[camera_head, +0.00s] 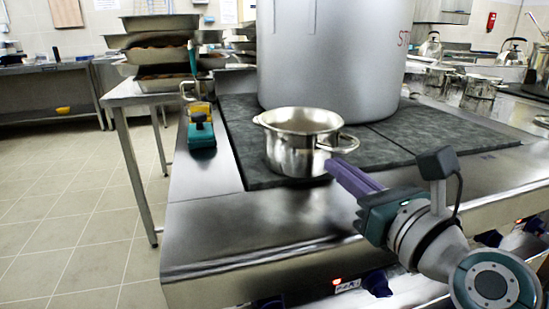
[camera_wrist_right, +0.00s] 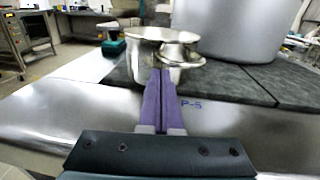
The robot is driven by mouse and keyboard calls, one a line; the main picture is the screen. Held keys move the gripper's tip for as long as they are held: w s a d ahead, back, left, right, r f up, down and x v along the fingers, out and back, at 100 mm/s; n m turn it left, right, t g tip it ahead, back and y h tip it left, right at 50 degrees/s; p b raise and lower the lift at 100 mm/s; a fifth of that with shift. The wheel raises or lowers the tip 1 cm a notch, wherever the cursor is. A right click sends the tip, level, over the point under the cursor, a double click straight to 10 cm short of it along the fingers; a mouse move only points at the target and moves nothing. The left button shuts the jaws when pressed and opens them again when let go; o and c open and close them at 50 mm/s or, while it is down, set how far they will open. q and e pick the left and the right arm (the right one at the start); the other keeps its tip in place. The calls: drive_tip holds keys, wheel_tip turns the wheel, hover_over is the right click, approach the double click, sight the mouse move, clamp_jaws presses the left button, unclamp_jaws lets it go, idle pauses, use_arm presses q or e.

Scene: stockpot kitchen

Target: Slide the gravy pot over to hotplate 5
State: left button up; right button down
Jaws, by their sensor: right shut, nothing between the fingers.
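The gravy pot (camera_head: 300,156), a small shiny steel pot with side handles, stands upright on the dark hotplate surface (camera_head: 243,150) near its front left edge. My right gripper (camera_head: 333,168) is shut and empty, with its purple fingers pointing at the pot's right side, just below the right handle. In the wrist view the pot (camera_wrist_right: 148,62) is right beyond the fingertips (camera_wrist_right: 158,72); I cannot tell whether they touch. My left gripper is not in view.
A huge grey stockpot (camera_head: 335,60) stands directly behind the gravy pot. Stacked trays (camera_head: 160,50) stand on a side table. The dark surface right of the pot is clear.

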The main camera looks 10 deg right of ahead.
sight(318, 153)
drive_tip(key=shift+w+a, duration=0.15)
drive_tip(key=shift+w, duration=0.65)
drive_tip(key=shift+w+a, duration=0.1)
drive_tip(key=shift+w, duration=0.65)
drive_tip(key=w+b, duration=0.3)
drive_tip(key=shift+w+a+f, duration=0.15)
drive_tip(key=shift+a+f, duration=0.05)
drive_tip(key=shift+a, duration=0.05)
drive_tip(key=shift+w+r, duration=0.1)
drive_tip(key=shift+w, duration=0.3)
drive_tip(key=shift+a+r, duration=0.1)
